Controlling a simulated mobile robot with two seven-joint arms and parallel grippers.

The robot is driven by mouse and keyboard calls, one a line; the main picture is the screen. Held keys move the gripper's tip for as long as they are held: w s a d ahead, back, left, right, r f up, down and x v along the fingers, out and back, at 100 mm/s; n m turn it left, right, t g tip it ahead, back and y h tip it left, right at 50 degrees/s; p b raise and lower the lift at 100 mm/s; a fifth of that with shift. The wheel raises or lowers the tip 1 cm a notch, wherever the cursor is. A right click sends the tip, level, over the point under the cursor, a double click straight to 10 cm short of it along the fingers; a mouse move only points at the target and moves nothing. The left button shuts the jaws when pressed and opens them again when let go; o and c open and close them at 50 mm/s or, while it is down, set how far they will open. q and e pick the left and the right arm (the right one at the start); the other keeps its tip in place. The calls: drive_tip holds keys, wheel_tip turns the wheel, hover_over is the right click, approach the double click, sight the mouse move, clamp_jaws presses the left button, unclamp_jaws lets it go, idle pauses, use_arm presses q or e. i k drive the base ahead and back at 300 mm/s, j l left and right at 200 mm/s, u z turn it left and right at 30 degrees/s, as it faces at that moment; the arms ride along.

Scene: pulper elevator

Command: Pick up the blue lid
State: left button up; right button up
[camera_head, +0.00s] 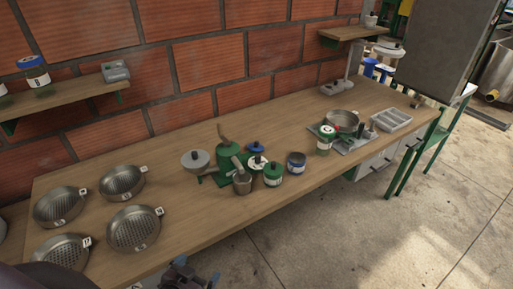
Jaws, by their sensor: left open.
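A blue lid (31,61) sits on top of a glass jar (38,78) on the wooden wall shelf at the upper left. My left gripper (186,271) shows only partly at the bottom edge, in front of the workbench. It is open, low and far from the lid, and I see nothing between its fingers. My right gripper is out of view.
A grey device (115,71) stands on the wall shelf (70,103). Open floor (350,240) lies at the right.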

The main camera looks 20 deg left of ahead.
sight(255, 146)
drive_tip(key=i+l+u, duration=0.1)
drive_tip(key=u, duration=0.45)
drive_tip(key=i+l+u, duration=0.25)
drive_tip(key=l+u, duration=0.3)
drive_tip(key=l, duration=0.2)
drive_tip(key=i+l+u, duration=0.1)
drive_tip(key=l, duration=0.75)
drive_tip(key=i+l+u, duration=0.15)
drive_tip(key=l, duration=0.7)
